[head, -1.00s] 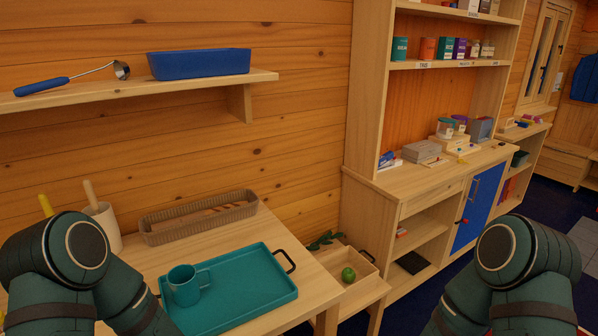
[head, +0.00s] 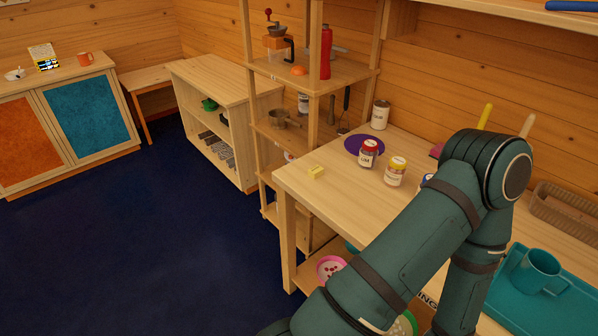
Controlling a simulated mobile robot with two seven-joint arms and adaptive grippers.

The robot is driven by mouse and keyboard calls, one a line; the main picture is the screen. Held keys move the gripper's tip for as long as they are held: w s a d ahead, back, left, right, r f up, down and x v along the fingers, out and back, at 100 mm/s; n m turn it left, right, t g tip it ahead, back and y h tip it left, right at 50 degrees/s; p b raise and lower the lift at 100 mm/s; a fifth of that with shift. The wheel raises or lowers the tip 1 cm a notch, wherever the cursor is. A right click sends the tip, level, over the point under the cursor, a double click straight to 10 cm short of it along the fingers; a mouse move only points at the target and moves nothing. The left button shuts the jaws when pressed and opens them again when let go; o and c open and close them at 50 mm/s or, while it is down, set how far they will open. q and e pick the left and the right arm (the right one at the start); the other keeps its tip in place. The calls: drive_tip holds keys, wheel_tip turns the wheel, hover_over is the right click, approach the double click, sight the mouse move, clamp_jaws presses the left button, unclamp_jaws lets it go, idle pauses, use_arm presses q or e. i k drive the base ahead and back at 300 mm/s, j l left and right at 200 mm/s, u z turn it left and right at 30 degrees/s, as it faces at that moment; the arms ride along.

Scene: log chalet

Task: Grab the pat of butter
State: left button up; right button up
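A small pale yellow block (head: 316,173), which looks like the pat of butter, lies on the wooden table (head: 330,205) near its left corner in the head view. Nothing touches it. One of my arms crosses the right half of the head view, bent at the elbow, to the right of the block. Neither of my grippers shows in the view.
A teal mug (head: 537,271) is at right. The dark blue floor (head: 130,245) at left is clear.

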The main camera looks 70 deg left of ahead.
sight(315, 172)
drive_tip(key=u, duration=2.3)
drive_tip(key=i+j+z, duration=0.1)
drive_tip(key=z, duration=0.85)
drive_tip(key=j+z, duration=0.75)
drive_tip(key=j, duration=0.1)
